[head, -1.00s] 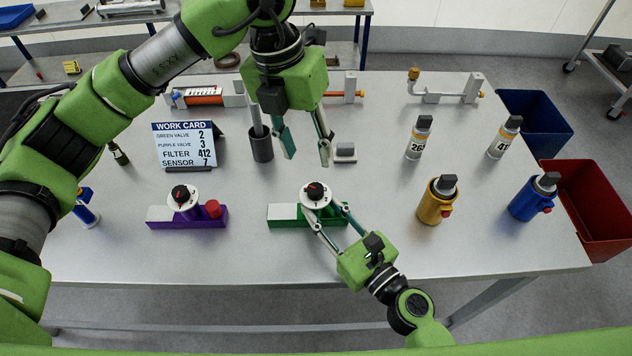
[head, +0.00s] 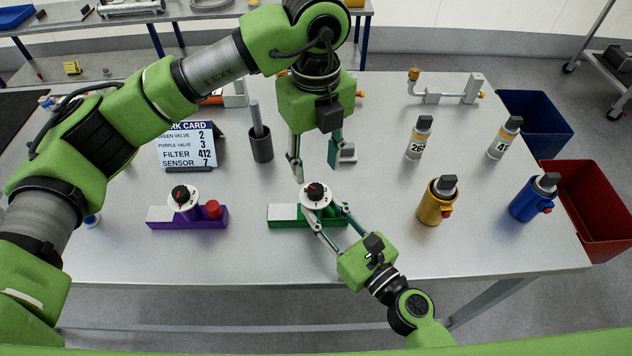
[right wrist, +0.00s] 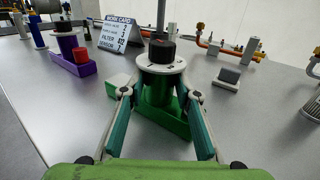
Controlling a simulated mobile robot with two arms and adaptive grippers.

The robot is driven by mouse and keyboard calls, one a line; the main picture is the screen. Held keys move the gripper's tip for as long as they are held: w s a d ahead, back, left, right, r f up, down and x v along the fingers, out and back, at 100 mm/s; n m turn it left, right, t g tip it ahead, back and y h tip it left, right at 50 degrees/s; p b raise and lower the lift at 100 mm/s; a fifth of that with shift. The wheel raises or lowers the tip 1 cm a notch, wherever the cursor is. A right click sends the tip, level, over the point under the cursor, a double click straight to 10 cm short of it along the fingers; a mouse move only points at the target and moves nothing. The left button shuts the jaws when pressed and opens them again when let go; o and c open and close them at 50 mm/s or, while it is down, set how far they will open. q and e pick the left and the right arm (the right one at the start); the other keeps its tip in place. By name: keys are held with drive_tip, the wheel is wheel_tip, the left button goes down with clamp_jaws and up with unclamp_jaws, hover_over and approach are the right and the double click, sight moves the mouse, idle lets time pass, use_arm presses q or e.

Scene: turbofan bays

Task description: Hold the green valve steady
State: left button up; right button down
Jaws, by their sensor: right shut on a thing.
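The green valve (head: 285,216) stands on the table in front of me, a green base with a white dial and a black knob on top. In the right wrist view the green valve (right wrist: 172,118) sits between the fingers. My right gripper (head: 322,214) is shut on the green valve's body from the near side, below the dial. My left gripper (head: 316,172) is open and empty, pointing down just above and behind the valve's dial. Its fingers stand apart on either side of the knob's line, not touching it as far as I can see.
A purple valve (head: 160,218) with a red button stands to the left. The work card (head: 188,148) and a dark cup with a rod (head: 261,148) stand behind. Gold (head: 433,207) and blue (head: 528,204) canisters stand right. Blue and red bins sit beyond the table's right edge.

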sight(316, 189)
use_arm(q)
wheel_tip(316, 189, down, 7)
drive_tip(key=shift+r, duration=0.1)
idle(0.3)
drive_tip(key=c, duration=1.1)
